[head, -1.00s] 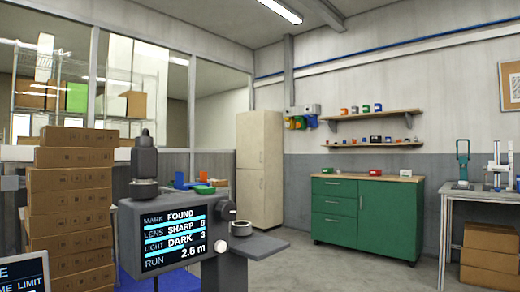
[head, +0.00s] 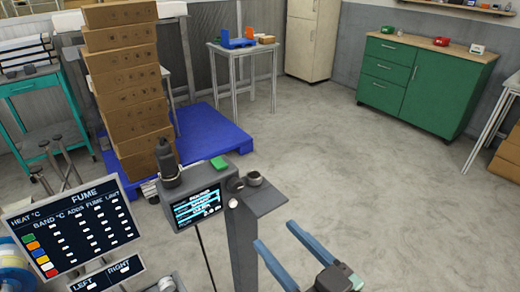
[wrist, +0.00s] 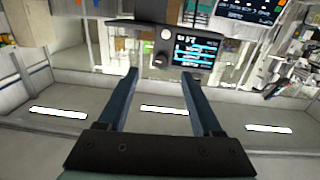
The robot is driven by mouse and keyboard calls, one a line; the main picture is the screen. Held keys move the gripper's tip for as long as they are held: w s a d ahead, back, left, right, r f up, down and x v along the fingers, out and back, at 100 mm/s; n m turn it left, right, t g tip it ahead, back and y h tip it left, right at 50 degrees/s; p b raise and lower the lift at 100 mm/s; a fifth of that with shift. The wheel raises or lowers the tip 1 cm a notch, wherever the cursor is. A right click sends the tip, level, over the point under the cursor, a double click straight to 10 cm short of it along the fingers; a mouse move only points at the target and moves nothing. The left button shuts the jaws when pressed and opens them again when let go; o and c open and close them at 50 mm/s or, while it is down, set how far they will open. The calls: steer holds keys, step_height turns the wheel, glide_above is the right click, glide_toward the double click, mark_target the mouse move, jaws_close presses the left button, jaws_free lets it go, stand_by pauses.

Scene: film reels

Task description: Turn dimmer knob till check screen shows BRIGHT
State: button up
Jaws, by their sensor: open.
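The check screen (head: 196,207) is a dark box on a grey post with lit blue lines, too small to read now; it shows upside down in the wrist view (wrist: 195,51). A black knob (head: 235,184) and a small white knob (head: 232,202) sit at its right side. The wrist view shows the black knob (wrist: 160,60) and the white knob (wrist: 166,33) beside the screen. I cannot tell for certain which is the dimmer. My gripper (head: 274,234) is open and empty, right of and nearer than the post. In the wrist view its fingertips (wrist: 160,73) frame the black knob, apart from it.
A small grey shelf (head: 266,200) with a round cup-like part (head: 254,178) juts right from the post. A dark cylinder (head: 167,162) stands on the box. A FUME board (head: 75,228) stands left. Stacked cartons (head: 137,110) rise behind. The floor right is clear.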

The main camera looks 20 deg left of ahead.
mark_target(238, 188)
steer(key=shift+y, duration=0.3)
steer(key=p+x, duration=0.1)
steer(key=x, duration=0.3)
steer(key=r+p+x, duration=0.1)
steer(key=p+x, duration=0.1)
steer(key=x, duration=0.2)
steer(key=p+x, duration=0.1)
steer(key=x, duration=0.2)
steer(key=shift+w+a+r, duration=0.15)
steer(key=shift+a+r, duration=0.2)
jaws_close()
